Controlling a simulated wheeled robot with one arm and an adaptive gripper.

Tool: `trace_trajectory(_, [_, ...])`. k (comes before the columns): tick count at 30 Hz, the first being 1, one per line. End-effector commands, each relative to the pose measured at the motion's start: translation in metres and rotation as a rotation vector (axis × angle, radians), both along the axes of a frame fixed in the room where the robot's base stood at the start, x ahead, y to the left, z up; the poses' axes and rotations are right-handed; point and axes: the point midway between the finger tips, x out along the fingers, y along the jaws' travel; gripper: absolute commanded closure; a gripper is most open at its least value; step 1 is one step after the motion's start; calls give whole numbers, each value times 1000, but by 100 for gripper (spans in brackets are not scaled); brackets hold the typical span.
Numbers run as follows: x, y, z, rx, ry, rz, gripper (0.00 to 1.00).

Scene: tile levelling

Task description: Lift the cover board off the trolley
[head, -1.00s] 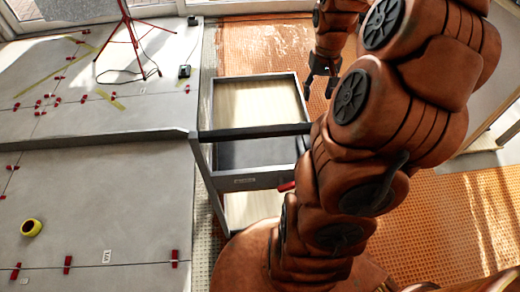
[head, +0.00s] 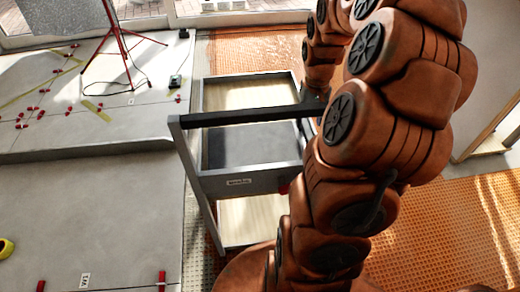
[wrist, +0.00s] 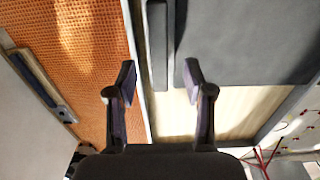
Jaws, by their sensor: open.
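The trolley (head: 255,183) stands in the middle of the head view, a grey frame with a black push bar (head: 245,116) across it. A flat dark grey panel, which looks like the cover board (head: 240,150), lies in its top tray and leaves pale wood bare at the far end. The board also shows in the wrist view (wrist: 250,40). My gripper (wrist: 158,76) is open and empty, its fingers over the trolley's side edge. A short dark bar (wrist: 157,45) lies ahead between the fingertips, beside the board; contact cannot be told. In the head view my arm mostly hides the gripper.
A raised grey tiled floor (head: 90,205) with red clips fills the left. A red tripod (head: 122,45) and a small dark box (head: 175,82) stand on it. Yellow tape (head: 6,248) lies at the left edge. Orange matting (head: 440,220) is open floor at right.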

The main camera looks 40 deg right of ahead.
Motion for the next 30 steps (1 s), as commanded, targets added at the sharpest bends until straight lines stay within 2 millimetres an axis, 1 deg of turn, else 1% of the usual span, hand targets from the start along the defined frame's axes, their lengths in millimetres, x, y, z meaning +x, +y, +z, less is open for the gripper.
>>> trace_trajectory(5, [0,-1,-12,0,-1,0,48])
trace_trajectory(12, [-1,-1,-46,4,5,2,48])
trace_trajectory(14, [0,-1,-52,3,3,2,48])
trace_trajectory(17, [0,-1,-56,1,0,2,48])
trace_trajectory(22, [1,-1,-55,0,0,2,48])
trace_trajectory(30, [1,-1,-54,0,0,2,76])
